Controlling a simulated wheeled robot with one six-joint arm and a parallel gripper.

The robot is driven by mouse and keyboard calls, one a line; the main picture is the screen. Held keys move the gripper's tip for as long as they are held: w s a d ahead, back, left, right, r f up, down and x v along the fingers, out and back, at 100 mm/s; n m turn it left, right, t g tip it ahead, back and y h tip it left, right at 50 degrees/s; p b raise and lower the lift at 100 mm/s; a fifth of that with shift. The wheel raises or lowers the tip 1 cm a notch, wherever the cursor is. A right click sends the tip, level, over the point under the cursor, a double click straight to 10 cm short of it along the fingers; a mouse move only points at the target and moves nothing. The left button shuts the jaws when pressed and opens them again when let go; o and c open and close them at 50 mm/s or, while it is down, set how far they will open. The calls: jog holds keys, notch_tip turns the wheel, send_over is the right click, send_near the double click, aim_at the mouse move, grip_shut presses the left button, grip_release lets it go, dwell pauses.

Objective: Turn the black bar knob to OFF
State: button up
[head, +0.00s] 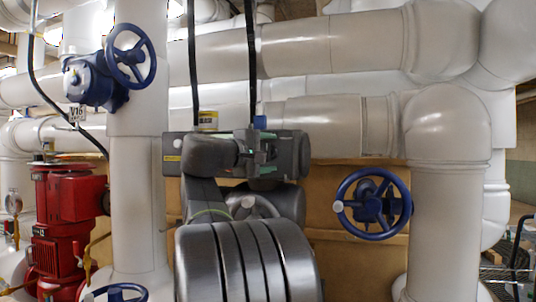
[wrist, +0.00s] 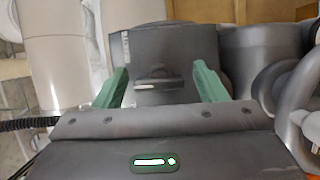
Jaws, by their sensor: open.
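The black bar knob (wrist: 155,84) shows in the wrist view on the face of a dark grey housing (wrist: 185,45). Its bar lies roughly crosswise in that picture, between my two green fingertips. My gripper (wrist: 160,84) is open, with one finger on each side of the knob and a clear gap to both. I cannot tell how far the fingertips are from the housing face. In the head view the housing (head: 290,152) sits in front of the pale pipes, and my gripper (head: 256,148) covers its middle. The knob is hidden there. No OFF mark is readable.
A grey handwheel (wrist: 300,110) stands close at the right in the wrist view. In the head view, blue handwheels (head: 374,204) are at the right and upper left (head: 131,56). A red pump (head: 65,230) stands at left. Large pale pipes (head: 330,45) run behind.

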jog(key=b+v, duration=0.2)
jog(key=v, duration=1.1)
jog(key=shift+s+a, duration=0.25)
jog(key=shift+s, duration=0.1)
jog(key=shift+w+d, duration=0.1)
jog(key=p+x, duration=0.2)
jog(key=x, duration=1.1)
jog(key=shift+w+d, duration=0.2)
jog(key=shift+w, duration=0.1)
